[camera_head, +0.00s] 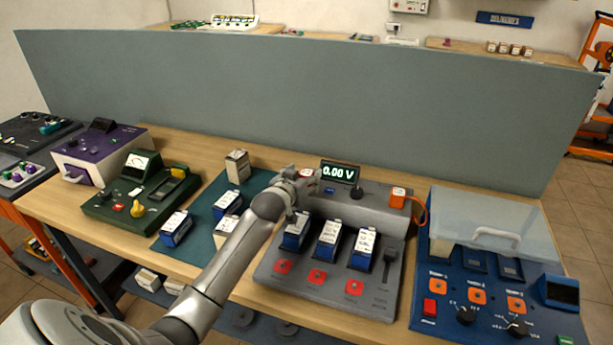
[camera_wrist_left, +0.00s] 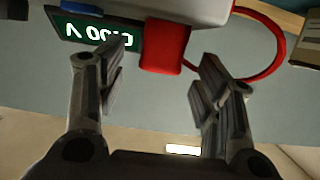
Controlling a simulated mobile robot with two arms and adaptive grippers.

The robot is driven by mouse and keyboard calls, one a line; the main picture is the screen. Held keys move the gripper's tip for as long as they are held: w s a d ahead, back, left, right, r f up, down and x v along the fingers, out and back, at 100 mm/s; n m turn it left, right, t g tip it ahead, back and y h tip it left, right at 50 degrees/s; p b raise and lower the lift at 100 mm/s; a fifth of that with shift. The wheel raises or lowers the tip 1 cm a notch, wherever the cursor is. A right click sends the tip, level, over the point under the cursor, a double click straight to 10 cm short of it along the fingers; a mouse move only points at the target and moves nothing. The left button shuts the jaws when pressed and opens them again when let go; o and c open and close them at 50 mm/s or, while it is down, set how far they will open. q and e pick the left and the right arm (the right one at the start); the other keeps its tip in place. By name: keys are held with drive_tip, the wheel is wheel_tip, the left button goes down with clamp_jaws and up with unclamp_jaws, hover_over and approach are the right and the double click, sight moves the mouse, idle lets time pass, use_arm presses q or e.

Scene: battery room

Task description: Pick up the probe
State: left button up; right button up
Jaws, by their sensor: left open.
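A red probe (camera_wrist_left: 165,48) sits at the edge of the grey tester, beside the display, with a red cable (camera_wrist_left: 272,45) looping from it in the left wrist view. In the head view the red probe (camera_head: 306,172) is partly hidden by my left gripper (camera_head: 298,187). The left gripper is open in the left wrist view (camera_wrist_left: 160,78), its two fingers on either side of the probe with gaps visible. A second orange-red probe (camera_head: 397,196) with an orange cable stands at the right end of the tester. My right gripper is not in view.
The grey tester (camera_head: 270,268) holds several blue-and-white batteries, and its display (camera_head: 340,173) reads 0.00 V. A green meter (camera_head: 140,205) and a teal mat (camera_head: 200,241) with batteries lie left. A blue console (camera_head: 425,290) stands right. A grey partition (camera_head: 300,100) rises behind.

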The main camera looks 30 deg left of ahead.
use_arm(q)
drive_tip(key=shift+x, duration=0.95)
drive_tip(key=shift+f, duration=0.1)
drive_tip(key=shift+s, duration=0.1)
drive_tip(key=c, duration=1.1)
